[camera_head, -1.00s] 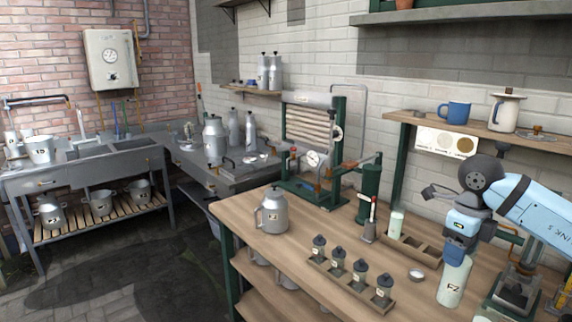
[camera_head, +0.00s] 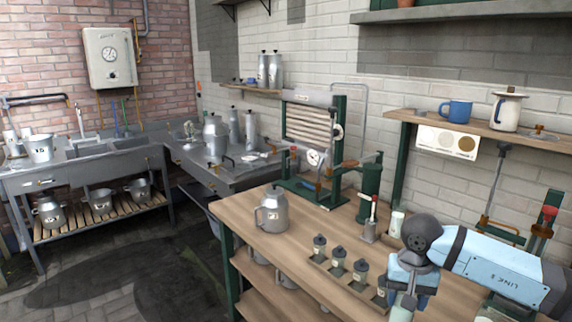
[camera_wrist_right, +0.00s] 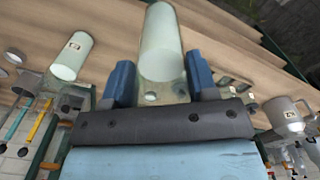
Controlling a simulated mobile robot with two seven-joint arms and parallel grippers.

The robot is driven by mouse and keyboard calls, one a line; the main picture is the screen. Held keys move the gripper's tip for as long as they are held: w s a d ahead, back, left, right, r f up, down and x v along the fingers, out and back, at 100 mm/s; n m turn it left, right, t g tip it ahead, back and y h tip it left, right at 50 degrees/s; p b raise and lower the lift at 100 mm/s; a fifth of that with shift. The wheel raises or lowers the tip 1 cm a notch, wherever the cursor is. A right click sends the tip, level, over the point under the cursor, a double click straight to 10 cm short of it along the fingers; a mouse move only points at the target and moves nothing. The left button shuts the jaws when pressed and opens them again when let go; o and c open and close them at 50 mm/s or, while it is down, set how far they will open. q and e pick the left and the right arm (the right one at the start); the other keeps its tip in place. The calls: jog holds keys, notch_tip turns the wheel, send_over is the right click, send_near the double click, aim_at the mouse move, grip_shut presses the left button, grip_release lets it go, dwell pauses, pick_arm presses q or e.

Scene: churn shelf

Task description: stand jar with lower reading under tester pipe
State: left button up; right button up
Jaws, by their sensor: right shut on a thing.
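My right gripper (camera_head: 405,285) is shut on a pale green jar (camera_head: 402,309). The jar is mostly cut off by the lower edge of the head view. In the right wrist view the same jar (camera_wrist_right: 162,45) sits between the two blue fingers (camera_wrist_right: 160,85). A second pale jar (camera_head: 397,223) stands at the back of the bench, left of my arm. It also shows in the wrist view (camera_wrist_right: 72,57) with a small label too small to read. I cannot make out the tester pipe for certain. My left gripper is not in view.
Several dark-capped small bottles (camera_head: 338,263) stand in a wooden rack left of my gripper. A metal can (camera_head: 271,212) stands at the bench's left end. A red-handled stand (camera_head: 371,222) is behind the rack. A wall shelf (camera_head: 480,131) holds a blue mug (camera_head: 455,112).

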jog(key=s+a+r+n+p, duration=0.1)
jog(key=s+r+n+p, duration=0.2)
jog(key=s+r+p, duration=0.4)
jog(key=s+p, duration=0.3)
jog(key=p, duration=0.2)
jog(key=shift+s+r, duration=0.2)
jog(key=shift+s, duration=0.15)
